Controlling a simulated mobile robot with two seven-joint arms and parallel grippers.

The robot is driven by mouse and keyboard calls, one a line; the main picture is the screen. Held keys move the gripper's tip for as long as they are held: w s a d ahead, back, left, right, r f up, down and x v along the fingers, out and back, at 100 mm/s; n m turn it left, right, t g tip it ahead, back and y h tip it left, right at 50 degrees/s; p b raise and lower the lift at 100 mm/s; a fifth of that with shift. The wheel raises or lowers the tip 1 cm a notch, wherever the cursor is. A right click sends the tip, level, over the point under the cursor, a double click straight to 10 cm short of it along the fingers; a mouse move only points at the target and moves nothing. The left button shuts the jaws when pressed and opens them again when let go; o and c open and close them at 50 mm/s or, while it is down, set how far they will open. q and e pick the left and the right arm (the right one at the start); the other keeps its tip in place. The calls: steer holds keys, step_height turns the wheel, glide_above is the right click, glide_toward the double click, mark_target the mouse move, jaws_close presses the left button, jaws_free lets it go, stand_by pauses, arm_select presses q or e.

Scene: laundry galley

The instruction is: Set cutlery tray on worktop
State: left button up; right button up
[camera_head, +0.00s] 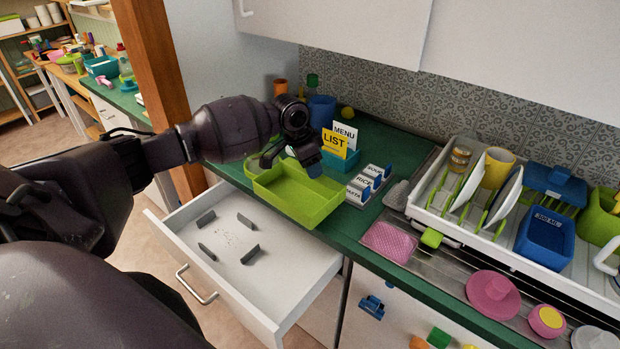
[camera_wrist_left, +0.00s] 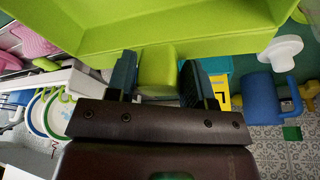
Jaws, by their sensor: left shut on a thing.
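The cutlery tray (camera_head: 292,202) is a lime-green open box with a divider. In the head view it is over the left part of the green worktop (camera_head: 345,225), close to the front edge above the open drawer. I cannot tell whether its base touches the worktop. My left gripper (camera_head: 301,165) is at its back side. In the left wrist view the gripper (camera_wrist_left: 160,78) is shut on a green tab (camera_wrist_left: 157,68) of the tray, whose wall also shows there (camera_wrist_left: 165,32). The tray looks empty. My right gripper is not in view.
The open white drawer (camera_head: 290,265) holds grey dividers and crumbs. Behind the tray stand a blue mug (camera_head: 322,110) and a teal holder with cards (camera_head: 340,158). Labelled packs (camera_head: 367,184) stand to its right, before a dish rack (camera_head: 433,212). A wooden post (camera_head: 152,75) rises at left.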

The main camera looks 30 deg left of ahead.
arm_select(q)
steer(key=shift+f, duration=2.35)
steer(key=shift+f, duration=0.1)
steer(key=o, duration=1.2)
steer(key=v, duration=1.2)
steer(key=shift+s, duration=0.1)
